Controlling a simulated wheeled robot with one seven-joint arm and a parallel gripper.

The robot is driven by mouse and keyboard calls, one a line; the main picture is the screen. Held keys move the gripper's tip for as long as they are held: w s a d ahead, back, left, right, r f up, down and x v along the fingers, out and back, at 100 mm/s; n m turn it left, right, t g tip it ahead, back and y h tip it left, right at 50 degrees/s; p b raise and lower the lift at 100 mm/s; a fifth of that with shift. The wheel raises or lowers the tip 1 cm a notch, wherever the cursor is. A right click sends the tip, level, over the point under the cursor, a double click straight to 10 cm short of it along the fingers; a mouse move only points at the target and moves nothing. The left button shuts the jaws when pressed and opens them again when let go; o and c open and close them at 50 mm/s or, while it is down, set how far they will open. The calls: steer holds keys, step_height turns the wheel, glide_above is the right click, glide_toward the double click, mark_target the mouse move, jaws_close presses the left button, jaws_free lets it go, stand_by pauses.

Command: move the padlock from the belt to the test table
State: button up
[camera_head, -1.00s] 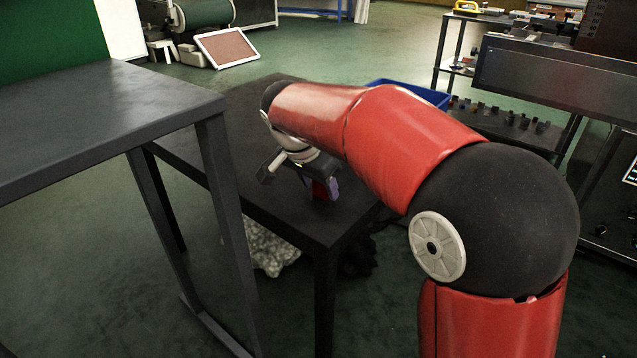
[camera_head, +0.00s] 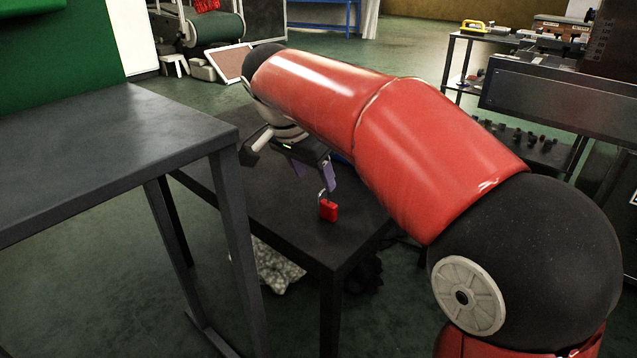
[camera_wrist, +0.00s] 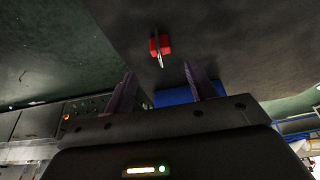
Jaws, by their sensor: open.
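A red padlock (camera_head: 328,211) with a metal shackle sits on the dark low table (camera_head: 288,228), near its front right corner. My gripper (camera_head: 314,172) is open and empty, just above and behind the padlock, apart from it. In the wrist view the padlock (camera_wrist: 161,46) lies beyond the gap between the two purple fingers (camera_wrist: 160,80), with clear space around it. I cannot make out the belt for certain.
A taller grey table (camera_head: 110,140) stands close on the left. A blue bin (camera_wrist: 175,96) shows behind the fingers in the wrist view. A shelf rack (camera_head: 520,145) with small dark parts stands at the right. Bare tabletop surrounds the padlock.

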steer(key=s+d+n+y, duration=0.1)
steer(key=s+d+n, duration=0.2)
steer(key=s+d, duration=0.7)
steer(key=s+d+f+n+t+y, duration=0.1)
steer(key=s+d+f+n, duration=0.1)
steer(key=s+d+f, duration=0.2)
steer(key=s+d+f+n+t, duration=0.1)
steer(key=s+d+f+n, duration=0.1)
steer(key=s+d+f, duration=0.2)
steer(key=s+f, duration=0.2)
steer(key=s, duration=0.2)
steer(key=shift+s+d+n+y, duration=0.3)
steer(key=shift+s+d+y, duration=0.1)
